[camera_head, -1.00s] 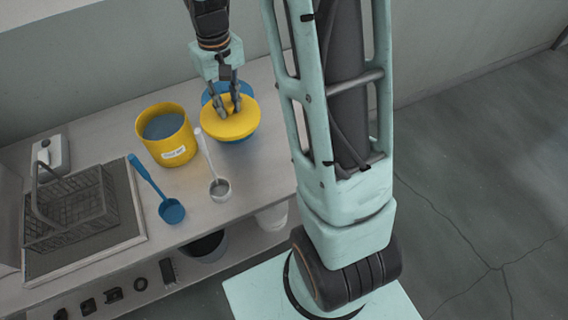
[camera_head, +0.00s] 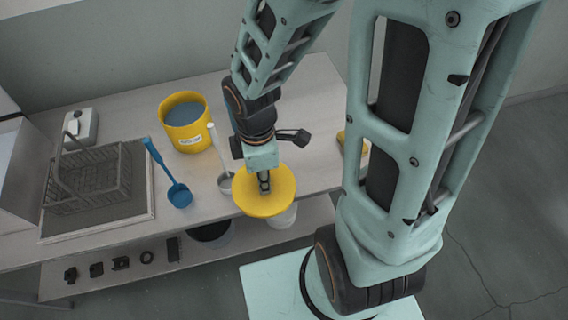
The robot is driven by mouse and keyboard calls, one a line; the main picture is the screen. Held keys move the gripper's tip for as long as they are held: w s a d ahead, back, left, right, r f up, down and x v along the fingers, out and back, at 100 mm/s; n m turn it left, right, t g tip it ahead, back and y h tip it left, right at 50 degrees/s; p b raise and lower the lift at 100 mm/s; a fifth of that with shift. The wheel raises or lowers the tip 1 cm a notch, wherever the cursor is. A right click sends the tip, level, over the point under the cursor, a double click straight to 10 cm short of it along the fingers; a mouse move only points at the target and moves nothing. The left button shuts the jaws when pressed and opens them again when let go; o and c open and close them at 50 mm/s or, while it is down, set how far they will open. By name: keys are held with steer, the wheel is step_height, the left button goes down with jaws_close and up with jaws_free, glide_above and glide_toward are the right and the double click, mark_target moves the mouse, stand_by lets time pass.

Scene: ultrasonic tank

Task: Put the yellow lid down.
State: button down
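The yellow lid (camera_head: 247,196) is a flat round disc near the front edge of the bench, level or nearly so. My gripper (camera_head: 264,185) points down at its middle, with fingers close together; it appears shut on the lid's grip, which the fingers hide. The lid seems held above the bench front, overlapping the edge in this view; the gap below it cannot be judged. The blue pot seen earlier under the lid is hidden behind my arm.
A yellow labelled bucket (camera_head: 188,137), a blue ladle (camera_head: 179,194) and a white ladle (camera_head: 225,182) stand to the left. A grey wire basket (camera_head: 90,185) is further left. A yellow object (camera_head: 364,149) is partly hidden behind my column. A white container (camera_head: 284,217) shows below the bench.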

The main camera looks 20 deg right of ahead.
steer(key=shift+s, duration=0.25)
steer(key=shift+w+d+f+n+p, duration=0.1)
steer(key=shift+n+p, duration=0.2)
steer(key=shift+p, duration=0.05)
steer(key=w+d+f+b, duration=0.1)
steer(key=w+d+f, duration=0.1)
steer(key=w+f, duration=0.1)
steer(key=w+d+f+b, duration=0.2)
steer(key=w+d+f, duration=0.1)
steer(key=w, duration=0.1)
steer(key=w+d+f+b, duration=0.2)
steer(key=w+f, duration=0.1)
steer(key=shift+w+d+f, duration=0.15)
steer(key=shift+w+d, duration=0.05)
steer(key=shift+w, duration=0.1)
steer(key=shift+w+d+f+b, duration=0.15)
steer(key=shift+f+b, duration=0.15)
steer(key=shift+b, duration=0.15)
steer(key=shift+w+f+b, duration=0.15)
steer(key=shift+f+b, duration=1.2)
steer(key=shift+f, duration=0.2)
